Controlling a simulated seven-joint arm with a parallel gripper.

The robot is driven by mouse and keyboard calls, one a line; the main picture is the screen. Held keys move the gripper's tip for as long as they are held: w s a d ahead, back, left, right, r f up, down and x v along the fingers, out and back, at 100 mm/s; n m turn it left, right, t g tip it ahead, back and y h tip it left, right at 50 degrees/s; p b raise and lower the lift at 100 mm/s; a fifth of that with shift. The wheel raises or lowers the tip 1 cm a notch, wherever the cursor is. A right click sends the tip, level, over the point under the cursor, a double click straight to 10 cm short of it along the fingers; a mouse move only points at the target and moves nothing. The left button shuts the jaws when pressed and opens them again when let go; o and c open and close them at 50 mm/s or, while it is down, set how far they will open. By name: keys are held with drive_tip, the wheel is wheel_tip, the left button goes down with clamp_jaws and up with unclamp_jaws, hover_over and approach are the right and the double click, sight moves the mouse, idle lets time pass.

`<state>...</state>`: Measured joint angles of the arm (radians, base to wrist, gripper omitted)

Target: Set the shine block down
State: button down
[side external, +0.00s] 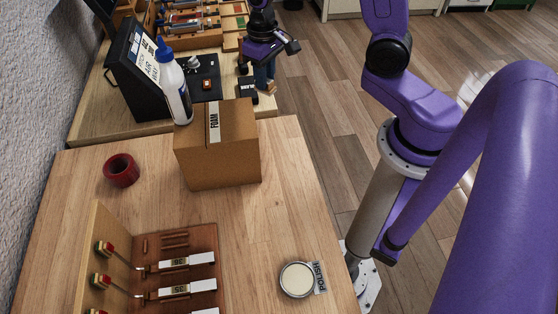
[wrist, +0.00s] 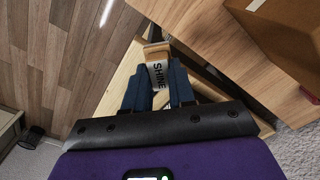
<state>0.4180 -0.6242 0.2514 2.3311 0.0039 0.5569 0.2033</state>
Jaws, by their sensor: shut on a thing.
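The shine block (wrist: 158,75) is a small tan block with a white label reading SHINE. In the wrist view it sits between the two blue fingers of my gripper (wrist: 158,90), which are shut on it. In the side view my gripper (side external: 265,78) points down at the right end of the far bench, and the tan end of the block (side external: 268,91) shows just below its fingers. Whether the block touches the bench or hangs just above or beside its edge, I cannot tell.
A cardboard box labelled FOAM (side external: 218,145), a glue bottle (side external: 173,85) and a black sign stand (side external: 137,75) are left of my gripper. A polish tin (side external: 297,280), red tape roll (side external: 121,170) and key-action model (side external: 175,270) rest on the near table, with bare wood between.

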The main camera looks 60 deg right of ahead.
wheel_tip(320, 180, up, 10)
drive_tip(key=s+a+m, duration=0.3)
drive_tip(key=s+a, duration=0.7)
drive_tip(key=a, duration=0.2)
drive_tip(key=s+a+m, duration=0.1)
drive_tip(key=s+m, duration=0.4)
drive_tip(key=s, duration=1.5)
wheel_tip(320, 180, down, 5)
drive_tip(key=shift+r, duration=0.1)
